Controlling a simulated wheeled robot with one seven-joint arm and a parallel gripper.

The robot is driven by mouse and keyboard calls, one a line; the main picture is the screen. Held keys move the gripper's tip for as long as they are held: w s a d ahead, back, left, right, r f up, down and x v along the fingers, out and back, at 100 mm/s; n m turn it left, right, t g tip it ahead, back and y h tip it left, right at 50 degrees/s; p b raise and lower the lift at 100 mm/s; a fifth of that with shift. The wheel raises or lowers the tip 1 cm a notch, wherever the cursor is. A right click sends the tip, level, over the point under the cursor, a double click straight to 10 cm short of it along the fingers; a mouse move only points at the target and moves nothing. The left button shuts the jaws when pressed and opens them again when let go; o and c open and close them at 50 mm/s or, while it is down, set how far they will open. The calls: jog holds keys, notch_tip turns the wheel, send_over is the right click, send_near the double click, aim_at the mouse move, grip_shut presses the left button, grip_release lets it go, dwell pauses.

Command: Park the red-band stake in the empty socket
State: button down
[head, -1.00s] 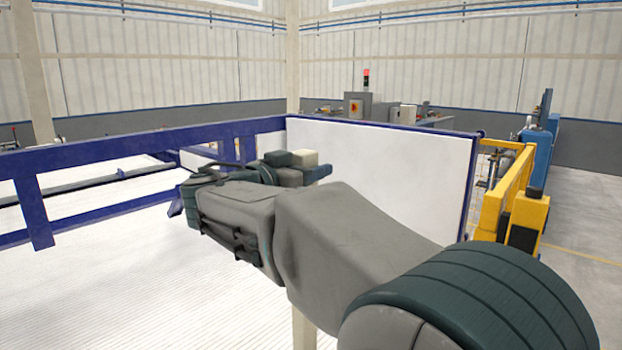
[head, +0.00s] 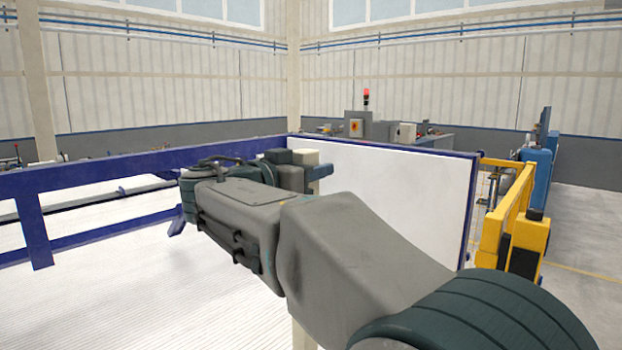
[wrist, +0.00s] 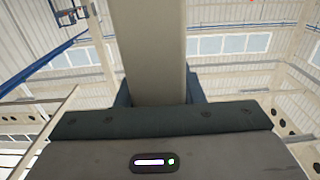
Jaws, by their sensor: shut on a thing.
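My gripper (head: 300,176) is at the end of my outstretched arm in the head view, in front of the white panel. It is shut on a beige, square-sided stake, whose pale end (head: 305,157) shows between the dark finger parts. In the wrist view the stake (wrist: 152,45) runs up the middle of the picture, with a dark blue finger on each side of my gripper (wrist: 160,97). No red band shows on the visible part. A pale post (head: 303,335) shows below my arm; I cannot tell whether it is the same stake. No socket is in view.
A blue rail frame (head: 110,170) runs along the left, above a white ribbed floor (head: 110,290). A white panel (head: 400,200) stands behind my gripper. A yellow guard rail (head: 508,215) and blue machine (head: 538,155) stand at the right.

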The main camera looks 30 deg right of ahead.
jog(key=shift+r+p, duration=1.35)
jog(key=shift+r, duration=3.25)
